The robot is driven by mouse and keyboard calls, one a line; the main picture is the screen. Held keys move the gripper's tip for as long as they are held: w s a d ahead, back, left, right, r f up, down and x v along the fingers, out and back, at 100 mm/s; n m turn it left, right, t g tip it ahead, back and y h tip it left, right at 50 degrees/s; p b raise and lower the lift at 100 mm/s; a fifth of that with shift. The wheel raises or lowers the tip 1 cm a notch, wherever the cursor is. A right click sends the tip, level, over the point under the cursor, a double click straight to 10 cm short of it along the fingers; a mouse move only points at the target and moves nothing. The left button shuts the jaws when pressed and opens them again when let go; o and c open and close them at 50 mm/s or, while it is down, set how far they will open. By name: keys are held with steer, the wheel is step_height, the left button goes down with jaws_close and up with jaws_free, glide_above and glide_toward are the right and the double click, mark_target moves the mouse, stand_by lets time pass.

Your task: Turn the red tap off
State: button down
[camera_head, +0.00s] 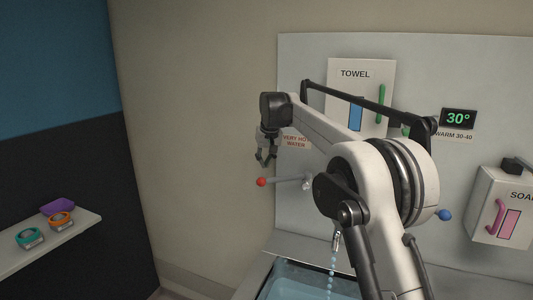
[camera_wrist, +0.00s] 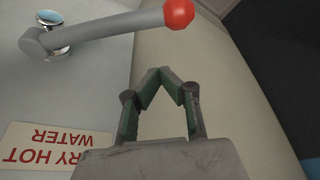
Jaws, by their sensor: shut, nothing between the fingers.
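The red tap's lever is a grey bar with a red ball end (camera_head: 261,182), left of the spout on the wall panel. The lever points left in the head view. In the wrist view the red ball (camera_wrist: 179,13) is at the top, and the grey bar (camera_wrist: 105,29) runs left to its pivot. My gripper (camera_head: 264,165) hangs just above the ball in the head view. Its fingertips (camera_wrist: 166,72) are together and empty, apart from the lever. Blue water (camera_head: 331,281) falls from the spout (camera_head: 336,240). My arm hides part of the tap.
A blue ball end (camera_head: 445,215) shows right of my arm. A "VERY HOT WATER" label (camera_head: 297,141) is above the red lever. A display (camera_head: 458,119) reads 30°. A towel box (camera_head: 345,80) and soap box (camera_head: 503,207) are on the panel. A shelf (camera_head: 62,243) is at left.

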mark_target(285, 178)
steer(key=s+f, duration=0.1)
steer(key=s+d+f+p, duration=0.1)
steer(key=f, duration=0.1)
steer(key=shift+s+d, duration=0.1)
steer(key=shift+s, duration=0.3)
stand_by(0.5)
